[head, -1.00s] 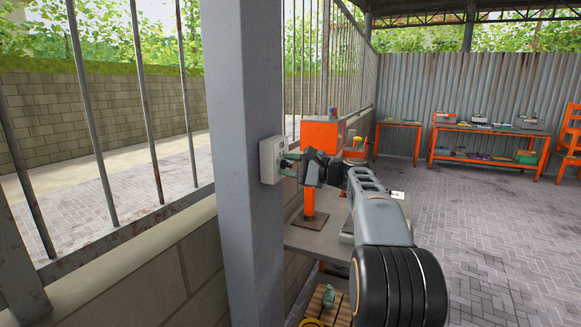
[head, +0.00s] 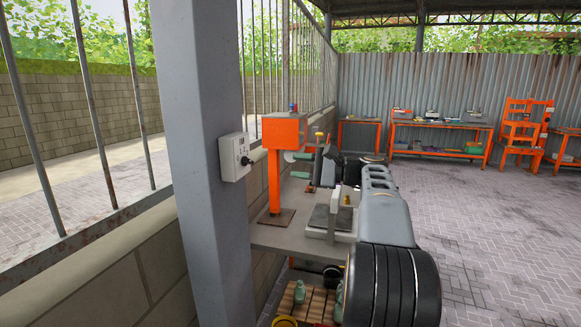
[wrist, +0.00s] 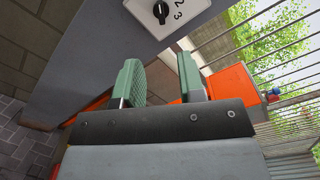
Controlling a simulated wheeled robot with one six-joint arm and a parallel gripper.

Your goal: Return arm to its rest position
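My gripper (head: 291,165) is at the end of my grey arm, with its green-padded fingers apart and nothing between them. The fingers also show in the wrist view (wrist: 160,75), spread with a clear gap. The arm extends forward above the grey workbench (head: 275,236). A white switch box (head: 232,156) with a black rotary knob (head: 247,161) is fixed to the grey post, left of the fingers and apart from them. In the wrist view the knob (wrist: 160,12) is at the top, beside the digits 2 and 3.
The grey post (head: 200,120) stands close on the left. An orange machine (head: 284,133) on the bench is just behind the fingers. Under the bench are a wooden pallet (head: 307,306) and several items. Orange tables (head: 440,127) and chairs stand far back; the paved floor on the right is clear.

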